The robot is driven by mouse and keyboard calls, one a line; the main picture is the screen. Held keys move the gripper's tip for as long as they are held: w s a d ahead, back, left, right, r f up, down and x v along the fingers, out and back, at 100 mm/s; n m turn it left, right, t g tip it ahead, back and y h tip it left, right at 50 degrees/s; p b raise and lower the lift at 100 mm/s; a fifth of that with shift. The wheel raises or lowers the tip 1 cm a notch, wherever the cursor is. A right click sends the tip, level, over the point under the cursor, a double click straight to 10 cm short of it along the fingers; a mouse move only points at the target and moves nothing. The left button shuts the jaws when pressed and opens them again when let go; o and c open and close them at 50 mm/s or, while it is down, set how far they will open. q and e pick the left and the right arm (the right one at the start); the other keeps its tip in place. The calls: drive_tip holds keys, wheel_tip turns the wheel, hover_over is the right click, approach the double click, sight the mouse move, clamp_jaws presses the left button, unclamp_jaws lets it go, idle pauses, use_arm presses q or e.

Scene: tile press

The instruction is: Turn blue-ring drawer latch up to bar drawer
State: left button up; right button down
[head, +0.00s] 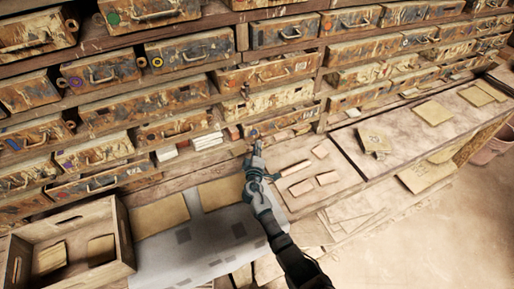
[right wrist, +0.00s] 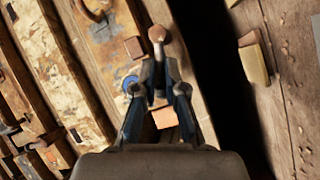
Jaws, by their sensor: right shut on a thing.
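My right gripper (head: 254,136) reaches to the lower drawer row at the middle of the rack in the head view. In the right wrist view its fingers (right wrist: 158,72) are closed together around a small latch with a round brown end (right wrist: 157,33), which sticks out past the fingertips. A blue ring (right wrist: 130,82) shows just left of the fingers on the drawer front, partly covered. The drawer beside the gripper (head: 285,122) has a worn, rusty front with a handle. The fingers hide most of the latch, so its exact angle is unclear. My left gripper is not in view.
Rows of worn drawers fill the rack. An open wooden crate (head: 122,232) stands at lower left. Small pinkish tiles (head: 327,178) lie on the bench right of my arm. Flat tan tiles (head: 160,213) lie left of it, beside a pale sheet (head: 205,245).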

drive_tip(key=m+p, duration=0.1)
drive_tip(key=m+g+p, duration=0.1)
drive_tip(key=r+m+g+p, duration=0.1)
drive_tip(key=shift+w+d+r+y, duration=0.1)
drive_tip(key=shift+d+y, duration=0.2)
drive_tip(key=c, duration=1.2)
unclamp_jaws()
drive_tip(key=shift+c, duration=0.2)
drive_tip(key=s+a+r, duration=0.1)
drive_tip(key=s+r, duration=0.1)
drive_tip(key=s, duration=0.9)
drive_tip(key=shift+s, duration=0.3)
drive_tip(key=shift+a, duration=0.1)
